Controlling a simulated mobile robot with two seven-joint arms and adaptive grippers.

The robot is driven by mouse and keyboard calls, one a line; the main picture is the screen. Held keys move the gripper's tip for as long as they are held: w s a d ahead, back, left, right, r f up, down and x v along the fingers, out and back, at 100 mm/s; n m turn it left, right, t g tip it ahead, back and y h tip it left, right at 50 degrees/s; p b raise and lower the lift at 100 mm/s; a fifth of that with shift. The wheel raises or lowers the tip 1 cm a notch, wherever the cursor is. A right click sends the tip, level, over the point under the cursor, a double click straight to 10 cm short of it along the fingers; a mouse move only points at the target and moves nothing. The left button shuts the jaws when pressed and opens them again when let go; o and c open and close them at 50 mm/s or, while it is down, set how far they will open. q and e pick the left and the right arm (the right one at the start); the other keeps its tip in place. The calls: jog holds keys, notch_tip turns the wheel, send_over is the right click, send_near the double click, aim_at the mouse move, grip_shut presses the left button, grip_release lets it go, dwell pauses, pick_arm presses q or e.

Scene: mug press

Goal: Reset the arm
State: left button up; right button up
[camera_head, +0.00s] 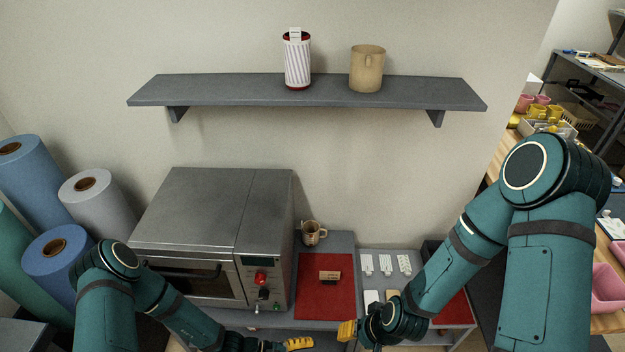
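My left arm comes in from the lower left, and its yellow-fingered gripper (299,343) is at the bottom edge, just below the front of the grey table. My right arm comes in from the right, bent at the elbow, and its gripper (347,331) with yellow fingers is in front of the table near the red mat. The two grippers are apart. Nothing shows held in either, but the finger gaps are too small and partly hidden to read.
A grey oven-like machine (205,220) stands left of the red mat (312,301), which bears a small tan block (329,277). The shelf (220,91) holds a striped canister (297,62) and a beige mug (366,70).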

pick_arm(q)
jog(key=s+a+f+m+g+y+b, duration=0.1)
jog(key=s+a+m+g+y+b, duration=0.15)
jog(key=s+a+m+y, duration=0.2)
jog(key=w+a+r+m+t+y+b, duration=0.2)
jog(key=w+a+r+m+t+y, duration=0.2)
jog(key=w+m+t+y, duration=0.1)
jog(key=shift+w+m+y, duration=0.55)
jog(key=shift+w+m, duration=0.1)
jog(key=shift+w, duration=0.3)
pick_arm(e)
notch_tip(320, 180, down, 6)
jog(key=shift+s+a, duration=0.15)
pick_arm(q)
jog(key=shift+s, duration=0.1)
dwell(0.6)
